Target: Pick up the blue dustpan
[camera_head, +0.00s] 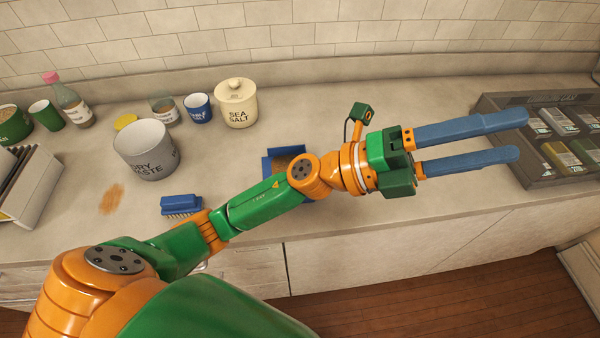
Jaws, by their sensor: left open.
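The blue dustpan (269,164) lies on the countertop near the middle, with some brown stuff inside its tray. My left arm passes over it and hides much of it, including its near right part. My left gripper (522,134) is open and empty, with its two long blue fingers pointing right toward the dark tray, well to the right of the dustpan. My right gripper is not in the view.
A blue brush (180,204) lies left of the dustpan. A grey waste bin (147,152), a sea salt jar (237,105), a blue cup (198,109) and a bottle (72,104) stand at the back left. A dark tray (487,107) of packets is at the right. The counter's back middle is clear.

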